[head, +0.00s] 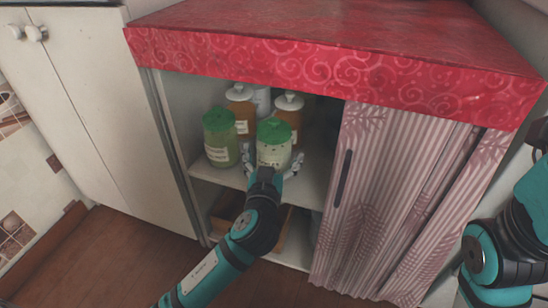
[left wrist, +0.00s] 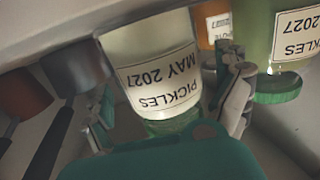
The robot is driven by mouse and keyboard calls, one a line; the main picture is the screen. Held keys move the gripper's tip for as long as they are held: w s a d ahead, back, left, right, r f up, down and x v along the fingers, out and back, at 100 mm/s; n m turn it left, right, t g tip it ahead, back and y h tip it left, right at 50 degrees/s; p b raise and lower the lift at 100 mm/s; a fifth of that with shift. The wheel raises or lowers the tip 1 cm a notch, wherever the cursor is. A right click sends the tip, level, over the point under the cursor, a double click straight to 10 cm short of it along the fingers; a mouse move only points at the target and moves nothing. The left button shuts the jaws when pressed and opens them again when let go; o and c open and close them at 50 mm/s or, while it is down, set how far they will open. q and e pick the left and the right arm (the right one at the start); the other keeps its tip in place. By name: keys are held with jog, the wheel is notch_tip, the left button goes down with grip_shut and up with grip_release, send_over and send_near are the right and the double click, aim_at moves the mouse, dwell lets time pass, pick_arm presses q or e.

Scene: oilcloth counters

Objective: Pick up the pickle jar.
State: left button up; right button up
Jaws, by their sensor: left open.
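A pale pickle jar with a green lid (head: 273,143) stands on the cabinet's upper shelf, in front of other jars. In the left wrist view this jar (left wrist: 152,66) appears upside down, its label reading PICKLES MAY 2027. My left gripper (head: 273,162) is open, with one finger on each side of this jar. Whether the fingers touch it I cannot tell. A second pickle jar, greener and green-lidded (head: 219,140), stands to its left; it also shows in the left wrist view (left wrist: 292,42), outside the fingers. My right gripper is out of view.
Amber jars with white lids (head: 240,105) (head: 290,108) stand behind the pickle jars. A pleated pink curtain (head: 385,190) covers the cabinet's right side. The red oilcloth counter (head: 340,40) overhangs the shelf (head: 226,178). A lower shelf holds a brown wooden object (head: 228,212).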

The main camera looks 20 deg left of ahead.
pick_arm(q)
jog(key=shift+w+a+f, duration=0.1)
jog(key=shift+w+a, duration=0.05)
jog(key=shift+w, duration=0.75)
jog(key=c, duration=1.4)
jog(key=shift+c, duration=0.7)
jog(key=shift+r, duration=0.35)
